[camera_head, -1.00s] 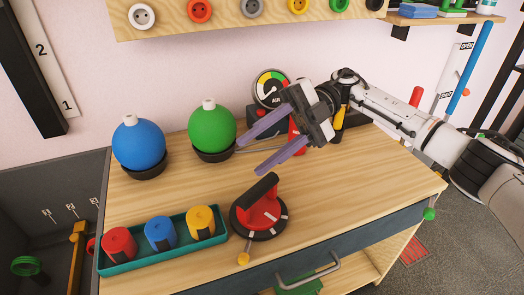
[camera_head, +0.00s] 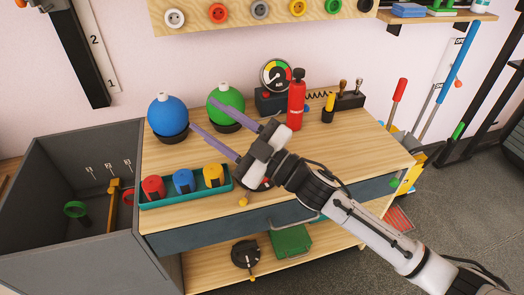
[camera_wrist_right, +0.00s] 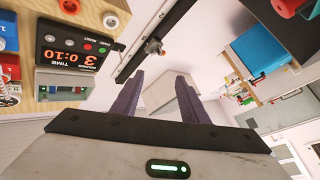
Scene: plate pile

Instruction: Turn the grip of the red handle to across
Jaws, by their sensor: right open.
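The red handle is almost wholly hidden behind my right gripper in the head view. Only a bit of its dark round base (camera_head: 268,185) and a small yellow knob (camera_head: 243,201) show near the workbench's front edge. How its grip is turned cannot be seen. My right gripper (camera_head: 202,112) is open and empty. Its two purple fingers are spread and point up and left, in front of the green ball (camera_head: 231,102). The open fingers also show in the right wrist view (camera_wrist_right: 161,78), with nothing between them and no handle in sight. My left gripper is not in view.
A teal tray (camera_head: 190,201) with red, blue and yellow knobs is left of the handle. A blue ball (camera_head: 168,114), gauge (camera_head: 276,75) and red extinguisher (camera_head: 297,100) stand behind. A grey bin (camera_head: 50,180) adjoins the left.

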